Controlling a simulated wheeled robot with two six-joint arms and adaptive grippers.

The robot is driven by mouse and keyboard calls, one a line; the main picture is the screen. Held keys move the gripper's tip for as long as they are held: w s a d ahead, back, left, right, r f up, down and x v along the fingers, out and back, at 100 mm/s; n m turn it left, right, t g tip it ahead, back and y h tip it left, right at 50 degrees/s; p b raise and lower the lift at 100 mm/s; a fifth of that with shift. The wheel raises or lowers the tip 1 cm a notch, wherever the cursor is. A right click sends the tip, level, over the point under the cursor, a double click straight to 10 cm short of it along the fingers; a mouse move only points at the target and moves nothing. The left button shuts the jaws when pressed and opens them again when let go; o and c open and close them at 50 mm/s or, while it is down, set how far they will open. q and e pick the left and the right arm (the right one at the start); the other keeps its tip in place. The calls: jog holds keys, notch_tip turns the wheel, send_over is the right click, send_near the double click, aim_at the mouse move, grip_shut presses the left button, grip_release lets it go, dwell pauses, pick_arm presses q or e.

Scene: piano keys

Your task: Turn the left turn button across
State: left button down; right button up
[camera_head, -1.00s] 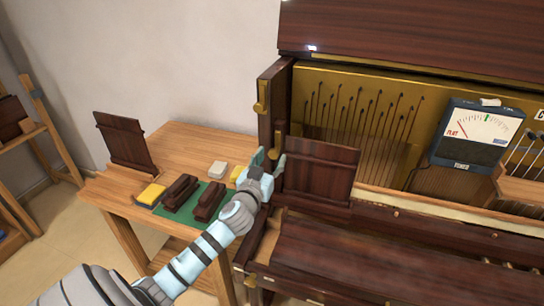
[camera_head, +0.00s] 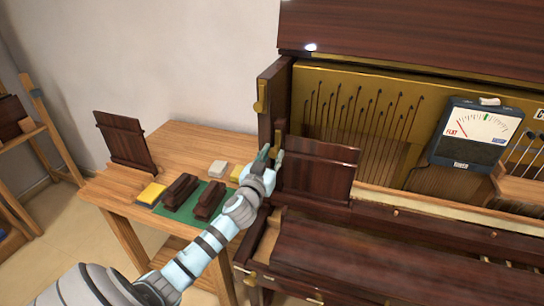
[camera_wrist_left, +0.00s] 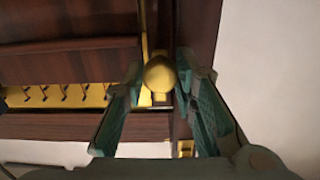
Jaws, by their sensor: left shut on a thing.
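The left turn button (camera_wrist_left: 159,73) is a rounded brass piece at the left end of the piano's opening. In the left wrist view it sits between the two fingers. My left gripper (camera_head: 271,157) is shut on it; the gripper also shows in the left wrist view (camera_wrist_left: 155,90). In the head view the fingers hide most of the button. A dark wooden panel (camera_head: 318,172) stands upright just right of the gripper. My right gripper is not in view.
A tuning meter (camera_head: 474,132) is at the right. The raised lid (camera_head: 420,35) is above.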

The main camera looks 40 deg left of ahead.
pick_arm(q)
jog(key=m+p, duration=0.1)
jog(key=m, duration=0.3)
jog(key=shift+m, duration=0.4)
jog(key=m+p, duration=0.1)
jog(key=m, duration=0.3)
jog(key=m+p, duration=0.1)
jog(key=m, duration=0.4)
jog(key=shift+m+p, duration=0.55)
jog(key=shift+m, duration=1.35)
jog(key=c, duration=1.3)
grip_release()
